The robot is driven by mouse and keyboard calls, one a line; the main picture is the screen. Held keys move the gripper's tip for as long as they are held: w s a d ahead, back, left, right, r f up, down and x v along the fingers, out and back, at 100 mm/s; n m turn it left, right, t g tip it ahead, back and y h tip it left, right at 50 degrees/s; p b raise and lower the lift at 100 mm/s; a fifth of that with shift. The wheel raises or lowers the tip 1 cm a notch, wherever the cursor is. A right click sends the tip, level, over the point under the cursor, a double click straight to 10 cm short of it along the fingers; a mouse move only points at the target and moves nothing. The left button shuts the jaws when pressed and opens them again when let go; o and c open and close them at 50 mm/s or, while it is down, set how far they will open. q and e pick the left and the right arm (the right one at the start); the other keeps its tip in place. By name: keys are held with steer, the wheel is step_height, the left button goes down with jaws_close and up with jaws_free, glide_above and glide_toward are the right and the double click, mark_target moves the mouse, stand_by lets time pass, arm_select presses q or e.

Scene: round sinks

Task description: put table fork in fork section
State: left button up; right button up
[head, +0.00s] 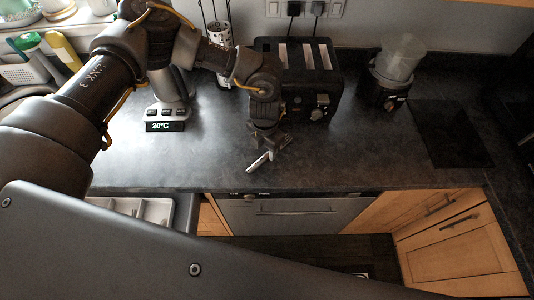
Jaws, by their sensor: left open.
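My left gripper (268,150) is low over the dark countertop, in front of the toaster, with its jaws open. A narrow, light metallic piece (257,163) shows at its fingertips. It may be the table fork, but it is too small to tell, and I cannot tell whether the fingers touch it. A pale cutlery tray (158,211) with long sections shows in the open drawer (185,212) at lower left. Much of the tray is hidden by my own body, and I cannot tell which section is for forks. My right gripper is not in view.
A black toaster (322,85) stands right behind the gripper. A blender-like appliance (388,88) is further right. A device reading 20°C (165,126) stands to the left. The countertop (360,155) is clear at front right. A dishwasher-like front (280,217) lies below its edge.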

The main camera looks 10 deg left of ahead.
mark_target(265, 156)
arm_select(q)
steer(key=f+p, duration=0.1)
steer(key=f, duration=0.2)
steer(key=shift+w+a+f+p, duration=0.15)
steer(key=shift+w+f+p, duration=0.1)
steer(key=shift+p, duration=0.1)
steer(key=shift+f, duration=0.25)
jaws_close()
